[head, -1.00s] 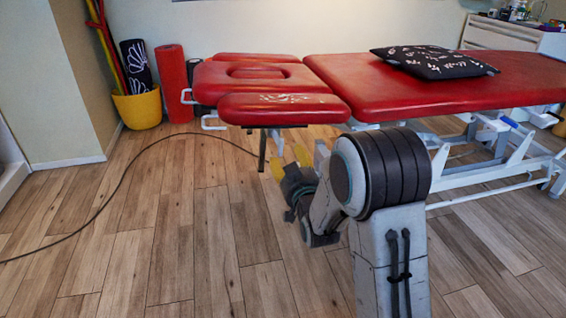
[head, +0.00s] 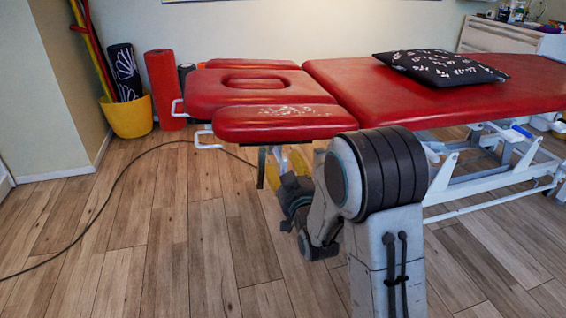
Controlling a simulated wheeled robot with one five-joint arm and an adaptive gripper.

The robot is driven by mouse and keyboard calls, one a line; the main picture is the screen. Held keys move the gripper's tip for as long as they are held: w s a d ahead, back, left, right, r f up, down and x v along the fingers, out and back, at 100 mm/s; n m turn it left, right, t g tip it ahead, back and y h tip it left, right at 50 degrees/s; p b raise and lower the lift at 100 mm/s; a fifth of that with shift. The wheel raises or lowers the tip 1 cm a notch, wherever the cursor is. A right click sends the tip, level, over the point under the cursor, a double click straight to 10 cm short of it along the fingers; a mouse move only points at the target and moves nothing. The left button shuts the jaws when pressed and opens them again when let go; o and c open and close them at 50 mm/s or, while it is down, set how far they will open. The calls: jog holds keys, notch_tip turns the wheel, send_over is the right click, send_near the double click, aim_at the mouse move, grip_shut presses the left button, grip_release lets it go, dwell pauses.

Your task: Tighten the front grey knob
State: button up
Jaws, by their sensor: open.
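The red treatment table (head: 450,98) has a head section (head: 245,90) at its left end, with a padded front armrest (head: 275,125). My gripper (head: 284,165), with yellow fingers, is just below this armrest, near a dark vertical post (head: 261,167). It is open, and I see nothing held in it. The front grey knob cannot be made out; the armrest or my own arm may hide it. My arm also covers part of the table's underside.
A black patterned cushion (head: 440,67) lies on the table. The white frame (head: 490,165) stands behind my arm to the right. A yellow bin (head: 128,116) and red roll (head: 165,90) stand back left. A black cable (head: 112,200) crosses the otherwise clear wooden floor.

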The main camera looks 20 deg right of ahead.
jog(key=shift+w, duration=0.1)
dwell(0.3)
grip_shut()
dwell(0.4)
